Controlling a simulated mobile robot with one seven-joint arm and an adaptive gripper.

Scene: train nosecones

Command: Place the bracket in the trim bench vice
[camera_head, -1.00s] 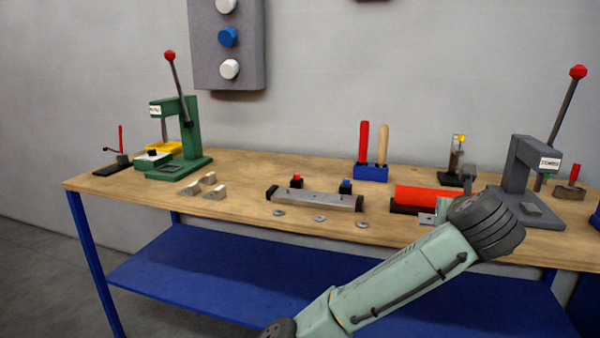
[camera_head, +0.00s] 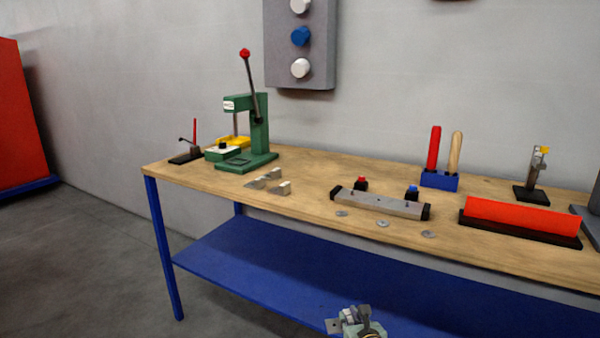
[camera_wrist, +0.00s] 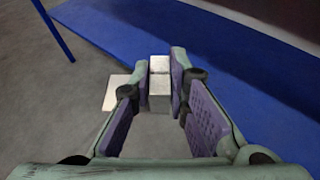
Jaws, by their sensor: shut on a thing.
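My gripper (camera_head: 358,322) is low at the bottom edge of the head view, in front of the bench and below its top. In the wrist view my gripper (camera_wrist: 158,82) is shut on the bracket (camera_wrist: 159,92), a silvery block-like metal piece with a pale flat plate beside it at the left. The bracket's plate (camera_head: 333,326) also shows small in the head view. I cannot tell for sure which bench fixture is the trim bench vice; a long grey bar (camera_head: 380,203) with black ends lies near the front edge, with a red and a blue knob behind it.
The wooden bench top (camera_head: 320,180) carries a green lever press (camera_head: 258,140), small metal blocks (camera_head: 270,182), flat grey discs (camera_head: 383,224), a blue tool holder (camera_head: 438,180) and a long red block (camera_head: 520,218). A blue shelf (camera_head: 290,255) is below. Open floor lies left.

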